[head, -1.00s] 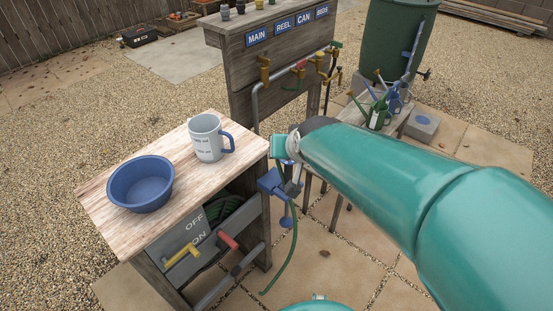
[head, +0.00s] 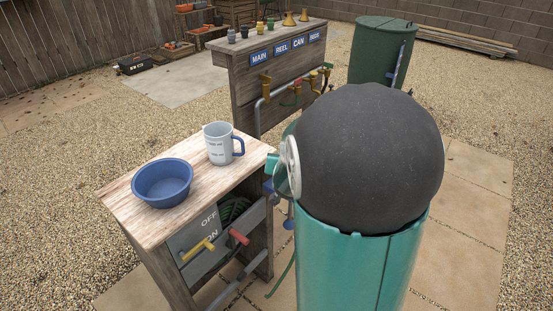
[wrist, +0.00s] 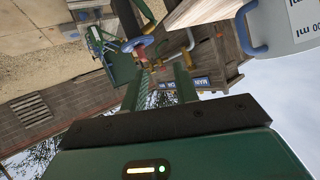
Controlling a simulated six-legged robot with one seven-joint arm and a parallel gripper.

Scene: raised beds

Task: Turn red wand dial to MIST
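My gripper (wrist: 162,72) shows in the wrist view with its two green fingers apart and nothing clearly between them. A small red part (wrist: 137,43) lies beyond the left fingertip, with blue parts around it. It may be the red wand dial, but no MIST marking is readable and its setting cannot be told. In the head view my arm covers the gripper and most of the area right of the wooden bench.
The wooden bench (head: 125,207) carries a blue bowl (head: 163,182) and a measuring mug (head: 219,145). A yellow handle (head: 197,250) and a red handle (head: 238,237) sit below its top by an OFF/ON panel. The labelled tap stand (head: 243,85) is behind.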

